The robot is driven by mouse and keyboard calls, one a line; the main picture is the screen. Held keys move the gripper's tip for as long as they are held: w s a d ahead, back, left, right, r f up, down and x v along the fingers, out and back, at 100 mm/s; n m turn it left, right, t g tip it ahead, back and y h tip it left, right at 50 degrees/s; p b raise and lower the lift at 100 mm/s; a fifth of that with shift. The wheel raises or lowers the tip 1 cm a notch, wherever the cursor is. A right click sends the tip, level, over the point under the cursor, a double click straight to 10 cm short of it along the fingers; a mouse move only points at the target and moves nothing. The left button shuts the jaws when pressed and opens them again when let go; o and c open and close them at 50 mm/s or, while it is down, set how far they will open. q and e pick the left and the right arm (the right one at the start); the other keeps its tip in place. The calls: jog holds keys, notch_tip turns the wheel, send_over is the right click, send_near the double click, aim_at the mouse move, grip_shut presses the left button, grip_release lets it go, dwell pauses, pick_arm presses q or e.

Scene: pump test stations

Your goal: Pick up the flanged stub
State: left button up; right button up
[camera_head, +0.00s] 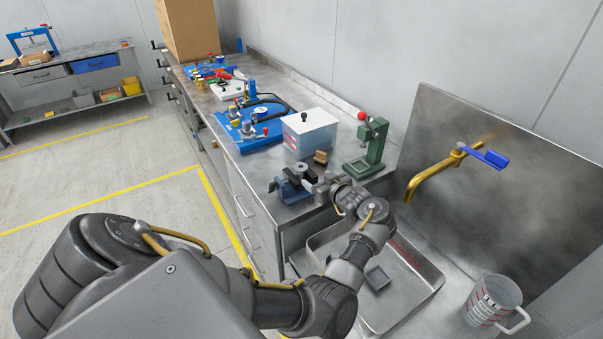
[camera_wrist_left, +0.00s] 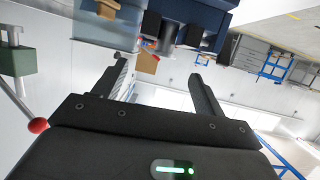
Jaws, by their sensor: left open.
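A blue vise (camera_head: 290,192) stands at the near end of the steel bench. A small grey round part, which looks like the flanged stub (camera_head: 299,167), sits between its dark jaws. In the left wrist view, tilted almost upside down, the vise (camera_wrist_left: 205,17) is at the top and the grey stub (camera_wrist_left: 168,34) shows between two dark jaw blocks. My left gripper (camera_head: 313,183) is beside the vise on its right. Its two fingers (camera_wrist_left: 160,68) are open, with nothing held between them; the stub appears beyond the fingertips. My right gripper is not in view.
A green press (camera_head: 374,150) with a red knob and a white-lidded clear box (camera_head: 310,135) stand close behind the vise. A small brown block (camera_head: 321,157) lies between them. A sink basin (camera_head: 405,306) with a brass tap (camera_head: 432,177) and a measuring jug (camera_head: 492,300) are at the right.

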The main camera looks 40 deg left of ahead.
aim_at(302, 168)
pick_arm(q)
jog(key=shift+n+g+y, duration=0.3)
jog(key=shift+g, duration=0.3)
jog(key=b+x, duration=0.2)
jog(key=x, duration=0.1)
jog(key=r+b+x, duration=0.1)
jog(key=x, duration=0.1)
jog(key=shift+w+a+f, duration=0.1)
jog(key=shift+a+f, duration=0.05)
jog(key=shift+a, duration=0.25)
jog(key=b+x, duration=0.1)
jog(key=x, duration=0.1)
jog(key=b+x, duration=0.2)
jog(key=shift+w+a+f, duration=0.1)
jog(key=shift+a+f, duration=0.1)
jog(key=shift+f, duration=0.1)
jog(key=shift+w, duration=0.2)
jog(key=shift+s+d+r, duration=0.1)
jog(key=shift+s+r, duration=0.1)
jog(key=shift+r, duration=0.05)
jog(key=shift+c, duration=0.4)
jog(key=shift+s, duration=0.1)
jog(key=shift+c, duration=1.1)
jog(key=c, duration=0.9)
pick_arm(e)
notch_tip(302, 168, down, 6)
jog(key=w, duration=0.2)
